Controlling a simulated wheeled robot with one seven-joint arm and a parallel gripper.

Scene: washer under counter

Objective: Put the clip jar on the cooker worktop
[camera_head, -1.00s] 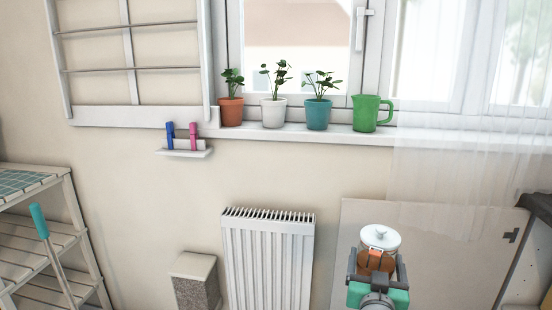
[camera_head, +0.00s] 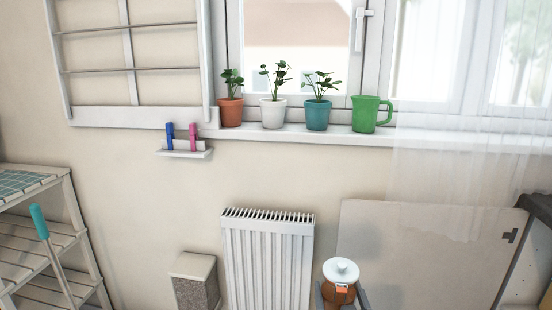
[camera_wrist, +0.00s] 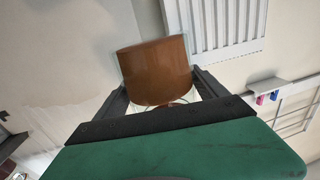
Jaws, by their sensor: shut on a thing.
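My gripper (camera_head: 342,297) is shut on the jar, one dark finger on each side. In the wrist view the brown jar (camera_wrist: 156,72) sits between the two fingers of my gripper (camera_wrist: 160,98). The cooker worktop cannot be made out for certain; a dark counter edge (camera_head: 537,208) shows at the far right.
The window sill (camera_head: 300,133) holds potted plants and a green jug (camera_head: 366,113). A slatted shelf (camera_head: 45,240) is at the left. A sheer curtain (camera_head: 440,180) hangs at the right.

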